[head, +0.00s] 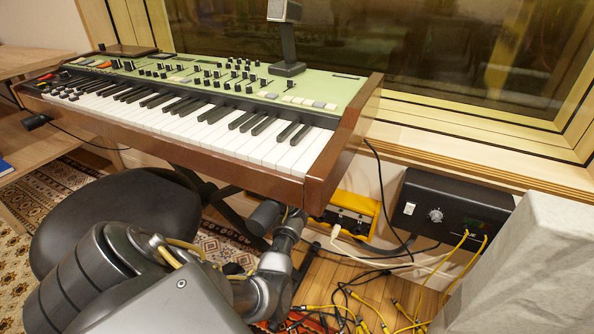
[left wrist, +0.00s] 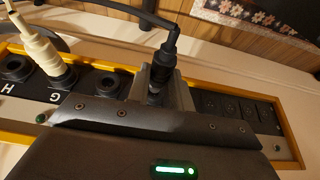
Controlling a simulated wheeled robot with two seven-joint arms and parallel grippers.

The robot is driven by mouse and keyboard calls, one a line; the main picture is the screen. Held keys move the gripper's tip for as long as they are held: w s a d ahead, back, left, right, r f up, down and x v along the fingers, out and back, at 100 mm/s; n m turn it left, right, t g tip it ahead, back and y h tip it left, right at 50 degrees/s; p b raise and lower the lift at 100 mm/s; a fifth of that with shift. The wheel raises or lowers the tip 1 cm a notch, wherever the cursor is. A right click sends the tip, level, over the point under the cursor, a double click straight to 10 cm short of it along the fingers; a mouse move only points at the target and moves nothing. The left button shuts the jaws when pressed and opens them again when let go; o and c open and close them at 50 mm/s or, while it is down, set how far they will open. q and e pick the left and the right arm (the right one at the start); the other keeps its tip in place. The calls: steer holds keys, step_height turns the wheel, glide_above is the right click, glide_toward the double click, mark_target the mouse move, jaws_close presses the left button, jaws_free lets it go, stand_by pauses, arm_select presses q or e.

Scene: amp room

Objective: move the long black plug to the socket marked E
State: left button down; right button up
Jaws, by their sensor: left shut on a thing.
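The yellow-framed socket panel (head: 352,212) sits on the wall under the keyboard in the head view. In the left wrist view its frame (left wrist: 285,130) surrounds a row of sockets. Letters H and G are readable; E is not visible. A long black plug (left wrist: 163,66) stands upright over the row with its cord leading up. My left gripper (left wrist: 157,92) is shut on it. The plug's tip is hidden by my gripper, so I cannot tell whether it is in a socket. An empty socket (left wrist: 107,84) is just left of it. My right gripper is not in view.
A cream plug (left wrist: 48,58) stands in the socket by G, left of an empty socket. The keyboard (head: 210,110) overhangs the panel. A black box with a knob (head: 450,208) is on the wall to the right. Yellow cables (head: 385,310) lie on the floor.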

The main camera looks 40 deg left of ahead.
arm_select(q)
steer(key=shift+w+a+p, duration=0.2)
steer(key=shift+w+p, duration=0.15)
steer(key=shift+w, duration=0.2)
stand_by(0.9)
steer(key=shift+w+a, duration=0.1)
steer(key=shift+w, duration=0.2)
stand_by(0.6)
steer(key=c, duration=1.2)
jaws_free()
steer(key=shift+o, duration=0.2)
